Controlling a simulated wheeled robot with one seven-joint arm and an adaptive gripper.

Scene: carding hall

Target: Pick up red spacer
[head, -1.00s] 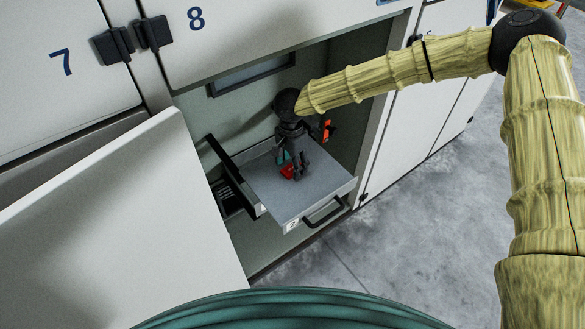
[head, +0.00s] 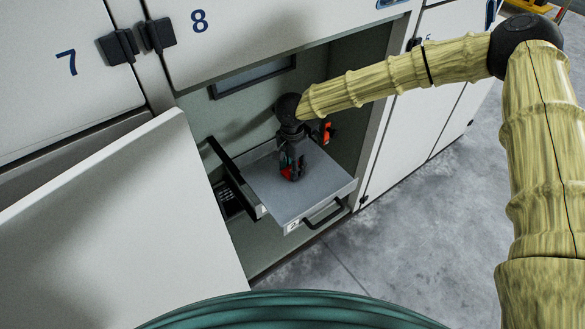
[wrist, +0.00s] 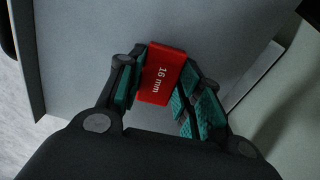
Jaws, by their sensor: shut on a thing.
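The red spacer (wrist: 163,74) is a red block marked "16 mm" in the wrist view. It sits between the two teal-padded fingers of my gripper (wrist: 160,95), which are closed on its sides. In the head view the red spacer (head: 287,172) shows partly behind the fingers of my gripper (head: 293,176), low over the grey pull-out tray (head: 265,187). I cannot tell whether the spacer touches the tray or is just above it.
The tray, with a black front handle (head: 325,212), extends from an open cabinet bay. An open white door (head: 120,215) stands to the left. An orange-red item (head: 328,131) is behind my gripper. Grey floor (head: 430,220) is clear at the right.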

